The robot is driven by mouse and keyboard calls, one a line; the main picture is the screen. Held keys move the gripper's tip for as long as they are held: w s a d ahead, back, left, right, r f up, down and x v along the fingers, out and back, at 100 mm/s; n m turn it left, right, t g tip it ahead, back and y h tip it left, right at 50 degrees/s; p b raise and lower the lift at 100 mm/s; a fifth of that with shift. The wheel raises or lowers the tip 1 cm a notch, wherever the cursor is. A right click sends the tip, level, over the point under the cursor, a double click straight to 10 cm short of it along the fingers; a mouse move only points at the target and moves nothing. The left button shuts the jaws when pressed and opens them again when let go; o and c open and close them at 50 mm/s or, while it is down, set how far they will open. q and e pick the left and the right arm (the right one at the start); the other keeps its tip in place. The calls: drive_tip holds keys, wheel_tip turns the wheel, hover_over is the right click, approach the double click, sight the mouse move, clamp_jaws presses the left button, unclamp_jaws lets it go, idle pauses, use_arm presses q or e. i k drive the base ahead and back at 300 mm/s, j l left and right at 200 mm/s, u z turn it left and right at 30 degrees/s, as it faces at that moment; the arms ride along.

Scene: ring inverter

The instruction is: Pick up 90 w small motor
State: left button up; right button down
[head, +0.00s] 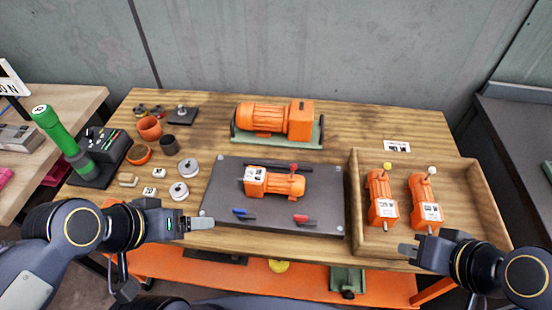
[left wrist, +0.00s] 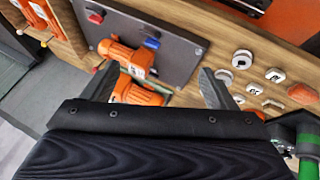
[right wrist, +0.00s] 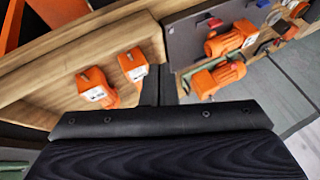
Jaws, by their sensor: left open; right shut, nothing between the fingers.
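Two small orange motors with white labels stand in the wooden tray (head: 480,180) at the right: a left one (head: 382,200) with a yellow knob and a right one (head: 425,202) with a white knob. A third small orange motor (head: 275,183) lies on the dark grey mat (head: 222,205). I cannot read which is 90 W. My right gripper (head: 408,249) is shut and empty at the tray's front edge, just in front of the two motors; they also show in the right wrist view (right wrist: 97,88). My left gripper (head: 210,224) is open and empty near the mat's front left corner.
A large orange motor (head: 272,120) on a green base stands at the back. A blue tool (head: 243,214) and a red tool (head: 304,219) lie on the mat.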

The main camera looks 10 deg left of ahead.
sight(257, 182)
drive_tip(key=k+j+u, duration=0.15)
drive_tip(key=k+u, duration=0.25)
drive_tip(key=k, duration=0.25)
drive_tip(key=l+u, duration=0.25)
drive_tip(key=u, duration=0.2)
drive_tip(key=l+u, duration=0.25)
drive_tip(key=u, duration=0.2)
drive_tip(key=l+u, duration=0.25)
drive_tip(key=u, duration=0.25)
drive_tip(key=k+l+u, duration=0.1)
drive_tip(key=u, duration=0.35)
drive_tip(key=k+l, duration=0.15)
drive_tip(key=l, duration=0.15)
drive_tip(key=k+l, duration=0.15)
drive_tip(key=l, duration=0.1)
